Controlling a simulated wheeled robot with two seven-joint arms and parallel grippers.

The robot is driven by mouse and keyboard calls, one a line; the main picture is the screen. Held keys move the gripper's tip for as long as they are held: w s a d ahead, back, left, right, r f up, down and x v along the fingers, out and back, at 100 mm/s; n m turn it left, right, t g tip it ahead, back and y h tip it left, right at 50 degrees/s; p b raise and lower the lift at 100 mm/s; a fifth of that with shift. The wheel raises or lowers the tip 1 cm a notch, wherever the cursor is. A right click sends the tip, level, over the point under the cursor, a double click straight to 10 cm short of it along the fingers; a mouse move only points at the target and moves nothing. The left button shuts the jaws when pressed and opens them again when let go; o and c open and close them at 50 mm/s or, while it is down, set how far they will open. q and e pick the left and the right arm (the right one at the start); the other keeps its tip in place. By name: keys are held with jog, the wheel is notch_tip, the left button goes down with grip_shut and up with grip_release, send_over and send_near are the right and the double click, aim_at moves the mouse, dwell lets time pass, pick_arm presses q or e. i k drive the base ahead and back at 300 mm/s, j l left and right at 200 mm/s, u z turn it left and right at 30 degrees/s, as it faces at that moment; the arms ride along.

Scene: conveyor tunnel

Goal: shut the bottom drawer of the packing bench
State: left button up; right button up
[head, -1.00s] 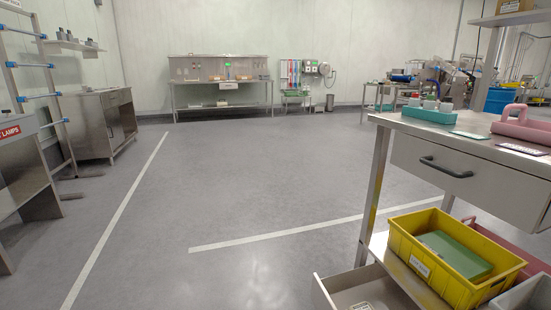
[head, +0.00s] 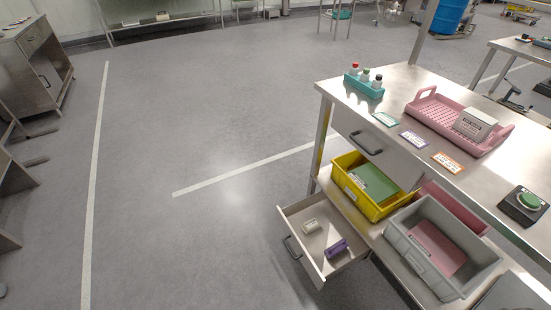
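The packing bench (head: 400,92) stands at the right of the head view, with a steel top and a shelf below. Its bottom drawer (head: 290,209) is pulled well out to the left, under the shelf level. A dark bar handle (head: 291,247) is on the drawer's front. Inside lie a small pale block (head: 311,226) and a purple item (head: 337,248). The upper drawer (head: 372,146), with its own dark handle (head: 366,143), looks shut. Neither of my grippers is in view.
A pink tray (head: 425,108), a teal bottle rack (head: 364,87) and a green button (head: 529,200) are on the bench top. The floor left of the drawer is clear.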

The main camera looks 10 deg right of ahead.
aim_at(310, 248)
jog(key=j+z, duration=0.1)
jog(key=z, duration=0.3)
jog(key=i+j+z, duration=0.15)
jog(key=z, duration=0.3)
jog(key=j+z, duration=0.1)
jog(key=z, duration=0.3)
